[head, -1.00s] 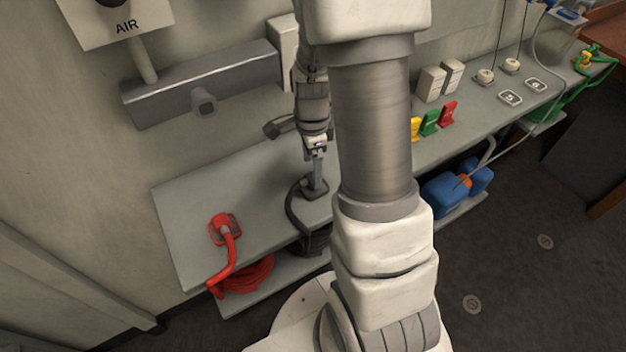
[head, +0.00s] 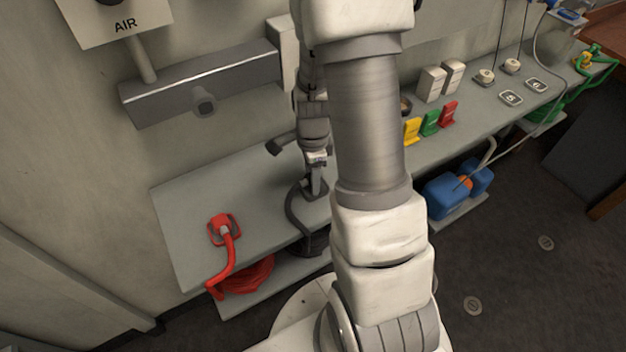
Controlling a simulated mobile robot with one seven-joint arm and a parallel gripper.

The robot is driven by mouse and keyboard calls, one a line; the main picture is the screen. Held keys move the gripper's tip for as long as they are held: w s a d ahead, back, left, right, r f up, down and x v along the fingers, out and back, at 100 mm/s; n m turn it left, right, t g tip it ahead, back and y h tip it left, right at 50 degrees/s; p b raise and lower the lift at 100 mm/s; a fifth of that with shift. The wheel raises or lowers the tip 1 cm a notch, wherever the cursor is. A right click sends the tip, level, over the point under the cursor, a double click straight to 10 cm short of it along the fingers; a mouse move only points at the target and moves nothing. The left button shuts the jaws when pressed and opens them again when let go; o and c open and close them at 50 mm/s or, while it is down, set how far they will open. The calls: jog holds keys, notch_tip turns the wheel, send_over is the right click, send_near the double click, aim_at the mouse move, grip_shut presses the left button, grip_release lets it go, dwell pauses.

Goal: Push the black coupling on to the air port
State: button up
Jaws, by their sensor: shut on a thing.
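The black coupling (head: 310,190) sits at its dark rest on the grey bench, with its black hose (head: 291,212) curving down over the front edge. My gripper (head: 316,183) points down and is shut on the coupling; the fingers hide much of it, and I cannot tell whether it is clear of the rest. The air port (head: 203,102) is a grey stub on the front of a grey wall block (head: 235,78), below a sign reading AIR (head: 122,22). It stands up and left of my gripper, apart from the coupling.
A red coupling (head: 224,229) with a red hose rests on the bench (head: 180,205) at left. Yellow, green and red holders (head: 430,123) stand at right. Blue containers (head: 446,194) sit on the lower shelf. The bench between the red coupling and the wall is clear.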

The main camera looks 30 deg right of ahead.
jog(key=c, duration=0.4)
jog(key=shift+r, duration=0.1)
jog(key=shift+r, duration=0.5)
jog(key=r, duration=0.3)
jog(key=shift+s+d+r+p, duration=0.25)
jog(key=shift+d+r+p, duration=0.05)
jog(key=s+d+r, duration=0.4)
jog(key=s+d, duration=0.1)
jog(key=s+d+r, duration=0.2)
jog(key=d, duration=0.1)
jog(key=shift+s+r, duration=0.15)
jog(key=shift+s, duration=0.1)
